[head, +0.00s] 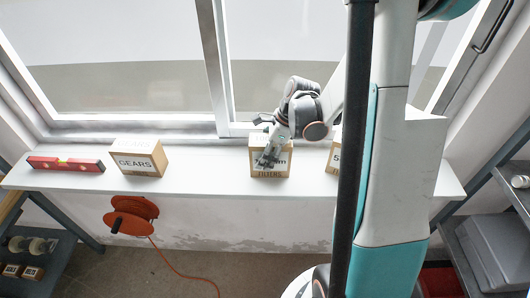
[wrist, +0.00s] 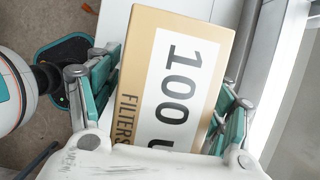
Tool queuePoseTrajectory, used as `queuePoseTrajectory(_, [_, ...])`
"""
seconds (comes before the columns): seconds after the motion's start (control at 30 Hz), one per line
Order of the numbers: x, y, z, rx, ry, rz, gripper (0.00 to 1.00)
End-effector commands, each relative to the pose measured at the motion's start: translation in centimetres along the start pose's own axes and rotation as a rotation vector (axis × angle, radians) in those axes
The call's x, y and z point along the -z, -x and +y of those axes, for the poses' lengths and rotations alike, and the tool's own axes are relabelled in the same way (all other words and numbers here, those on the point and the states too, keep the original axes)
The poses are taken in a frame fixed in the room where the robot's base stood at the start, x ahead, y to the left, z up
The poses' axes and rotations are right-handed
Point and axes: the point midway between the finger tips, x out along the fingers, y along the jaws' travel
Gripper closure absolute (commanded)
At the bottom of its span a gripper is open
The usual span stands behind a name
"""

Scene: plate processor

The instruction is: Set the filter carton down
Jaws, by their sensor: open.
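The filter carton (head: 270,172) is a tan box with a white label, standing on the white windowsill shelf below the window in the head view. In the wrist view the carton (wrist: 172,75) fills the middle, with "100" and "FILTERS" readable on it. My gripper (head: 268,158) is over the carton's upper front in the head view and hides part of it. In the wrist view my gripper (wrist: 165,105) has its teal-padded fingers open on both sides of the carton. The carton's underside is hidden in the wrist view.
A "GEARS" carton (head: 138,158) and a red spirit level (head: 66,164) lie on the shelf (head: 205,172) to the left. Another carton (head: 333,157) is right of the filter carton, partly hidden by my arm. An orange cable reel (head: 131,215) is below. Shelf between the gears and filter cartons is clear.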

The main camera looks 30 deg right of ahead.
Motion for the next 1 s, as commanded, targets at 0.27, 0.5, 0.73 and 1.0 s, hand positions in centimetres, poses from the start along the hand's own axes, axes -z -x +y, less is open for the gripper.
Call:
queuePoseTrajectory(0.27, [-0.1,1.6,0.0,0.001,-0.002,0.000,0.27])
queuePoseTrajectory(0.5, [-0.1,6.6,0.0,0.001,-0.003,0.000,0.27])
queuePoseTrajectory(0.73, [-0.1,10.5,0.0,0.000,-0.002,0.000,0.27])
queuePoseTrajectory(1.0, [-0.1,12.2,0.0,0.000,0.000,0.000,0.27])
